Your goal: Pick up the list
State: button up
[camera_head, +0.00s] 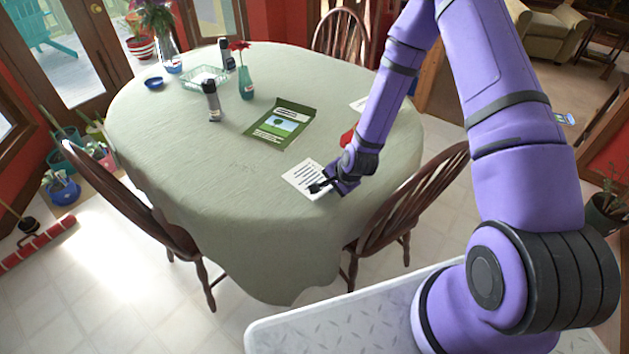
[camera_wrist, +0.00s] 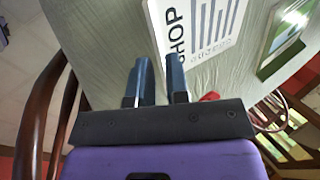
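The list is a white sheet with dark lines of print (camera_head: 303,178), lying near the table's front right edge. In the wrist view the list (camera_wrist: 213,28) shows the letters "HOP" and several bars. My gripper (camera_head: 322,187) is at the list's right part and covers a bit of it in the head view. In the wrist view my gripper (camera_wrist: 158,62) has its two fingers apart, with bare cloth between them. The right fingertip overlaps the list's near left edge; I cannot tell whether it touches.
The table (camera_head: 180,150) has a green booklet (camera_head: 282,124), a dark-topped shaker (camera_head: 211,101), a vase with a red flower (camera_head: 246,84) and a glass dish (camera_head: 205,77). A red object (camera_head: 348,135) is partly behind my arm. Chairs (camera_head: 415,200) stand around the table.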

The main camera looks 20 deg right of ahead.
aim_at(327, 190)
jog(key=shift+x, duration=1.9)
jog(key=shift+c, duration=0.4)
grip_shut()
jog(key=shift+r, duration=0.15)
